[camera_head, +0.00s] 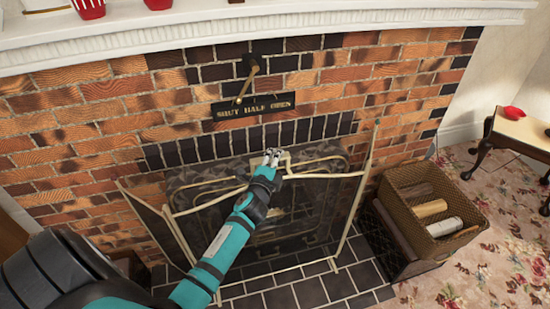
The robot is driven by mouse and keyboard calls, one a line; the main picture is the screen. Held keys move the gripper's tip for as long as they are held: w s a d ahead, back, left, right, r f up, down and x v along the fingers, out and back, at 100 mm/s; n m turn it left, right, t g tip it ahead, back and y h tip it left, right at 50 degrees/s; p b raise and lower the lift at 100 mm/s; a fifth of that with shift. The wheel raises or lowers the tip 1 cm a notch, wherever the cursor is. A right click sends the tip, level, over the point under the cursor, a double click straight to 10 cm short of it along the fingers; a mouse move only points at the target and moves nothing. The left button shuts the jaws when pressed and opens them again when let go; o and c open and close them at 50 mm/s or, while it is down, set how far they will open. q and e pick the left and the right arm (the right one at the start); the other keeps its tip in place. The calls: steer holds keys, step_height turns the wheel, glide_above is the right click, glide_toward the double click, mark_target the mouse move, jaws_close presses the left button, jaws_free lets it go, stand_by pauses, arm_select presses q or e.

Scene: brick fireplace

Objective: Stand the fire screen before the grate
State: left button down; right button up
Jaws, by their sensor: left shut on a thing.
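The fire screen (310,215) has a brass-coloured frame, dark see-through mesh and angled side panels. It appears upright in front of the fireplace opening, over the dark tiled hearth. The grate (205,173) is behind it, partly seen above its top edge and through the mesh. My left arm reaches across the screen and hides part of its middle. My left gripper (272,157) is at the top middle of the screen and shut on it; the exact grip point is small and hard to see. My right gripper is out of view.
A wicker basket (408,181) with logs stands right of the screen. Hearth tiles (320,290) show in front. A small wooden table (520,132) with a red bowl (514,113) is at far right. The white mantel (300,20) overhangs above. Floral carpet (480,260) is clear at lower right.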

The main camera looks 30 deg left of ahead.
arm_select(q)
steer(key=shift+f+b, duration=0.2)
steer(key=shift+b, duration=0.2)
stand_by(0.4)
steer(key=shift+w+a+r, duration=0.15)
steer(key=shift+w+a, duration=0.25)
steer(key=shift+w, duration=0.05)
stand_by(0.5)
stand_by(0.4)
steer(key=c, duration=1.3)
jaws_free()
steer(key=shift+s+d, duration=0.1)
steer(key=shift+s, duration=0.05)
steer(key=shift+s+f, duration=0.1)
steer(key=shift+f, duration=0.45)
steer(key=v, duration=0.8)
steer(key=r+v, duration=0.1)
steer(key=v, duration=0.3)
